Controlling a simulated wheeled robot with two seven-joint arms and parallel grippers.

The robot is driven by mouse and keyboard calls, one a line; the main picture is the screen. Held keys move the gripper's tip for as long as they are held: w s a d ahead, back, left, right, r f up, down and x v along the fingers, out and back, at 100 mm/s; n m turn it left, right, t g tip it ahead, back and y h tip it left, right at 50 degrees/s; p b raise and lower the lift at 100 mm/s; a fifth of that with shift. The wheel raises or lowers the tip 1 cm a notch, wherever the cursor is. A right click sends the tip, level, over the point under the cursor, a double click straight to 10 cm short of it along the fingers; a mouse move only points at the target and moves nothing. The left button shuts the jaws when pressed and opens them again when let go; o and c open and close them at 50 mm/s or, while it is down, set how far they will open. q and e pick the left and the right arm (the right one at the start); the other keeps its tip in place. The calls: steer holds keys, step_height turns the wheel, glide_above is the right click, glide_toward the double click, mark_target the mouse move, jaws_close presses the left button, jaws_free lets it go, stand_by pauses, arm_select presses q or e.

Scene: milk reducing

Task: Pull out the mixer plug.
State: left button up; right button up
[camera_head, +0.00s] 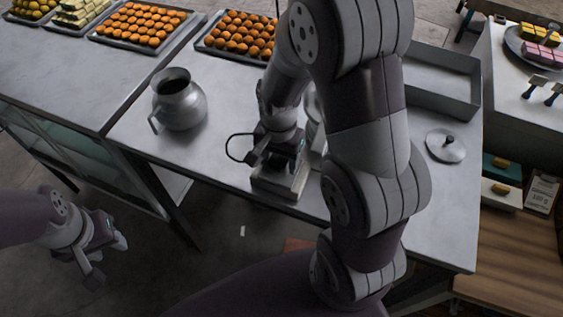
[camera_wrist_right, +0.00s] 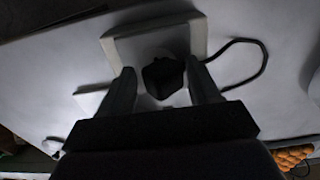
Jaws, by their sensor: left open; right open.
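The black mixer plug (camera_wrist_right: 163,77) sits at a pale square socket block in the right wrist view. A dark cable (camera_wrist_right: 262,62) loops from it to the right. My right gripper (camera_wrist_right: 160,67) is open, with one finger on each side of the plug; I cannot tell whether they touch it. In the head view my right gripper (camera_head: 282,150) is low over the socket block (camera_head: 275,187) at the table's front edge, and hides the plug. My left gripper (camera_head: 105,255) is open and empty, off the table at the lower left. The mixer is not clearly visible behind my right arm.
A metal jug (camera_head: 180,103) stands left of the block. Trays of orange sweets (camera_head: 240,36) line the back. An empty metal tray (camera_head: 437,82) and a round lid (camera_head: 445,146) are right of my arm. The table between jug and block is clear.

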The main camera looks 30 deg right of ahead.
mark_target(277, 156)
steer(key=shift+a+f, duration=0.1)
stand_by(0.4)
steer(key=shift+w, duration=0.1)
steer(key=shift+a, duration=0.1)
steer(key=c, duration=1.2)
steer(key=shift+p, duration=0.3)
steer(key=shift+w+r+p, duration=0.2)
steer(key=shift+r+p, duration=0.3)
steer(key=shift+r, duration=0.15)
steer(key=shift+s+r+p, duration=0.1)
steer(key=shift+r+p, duration=0.4)
steer(key=shift+r, duration=0.05)
steer(key=shift+r+p, duration=1.75)
steer(key=shift+r, duration=0.1)
